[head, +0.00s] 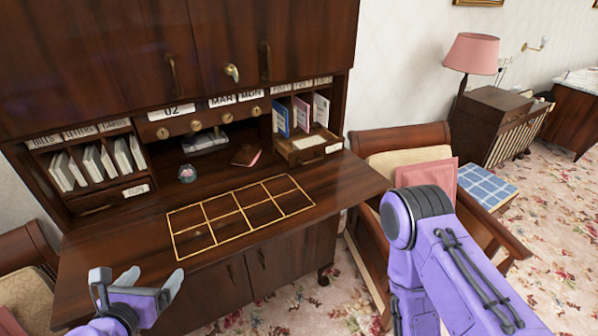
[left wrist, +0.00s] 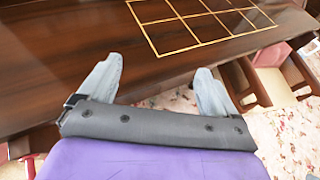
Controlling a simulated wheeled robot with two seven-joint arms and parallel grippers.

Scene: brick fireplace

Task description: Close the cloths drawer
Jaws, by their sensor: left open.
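The dark wooden writing desk has two small drawers in its hutch. The right drawer (head: 304,150) is pulled out, with something pale lying inside and a white label on its front that is too small to read. The left drawer (head: 98,203), under the left pigeonholes, looks shut; its label is also too small to read. My left gripper (head: 136,284) is open and empty at the near left edge of the desk, well short of both drawers. In the left wrist view its fingers (left wrist: 155,92) point at the desk edge. My right gripper is out of view.
The desktop (head: 330,190) carries a gold-lined grid (head: 240,215) and is mostly clear. A small glass ball (head: 187,173) and a reddish booklet (head: 246,157) lie at the back. A chair with a pink cushion (head: 428,178) stands right, behind my right arm.

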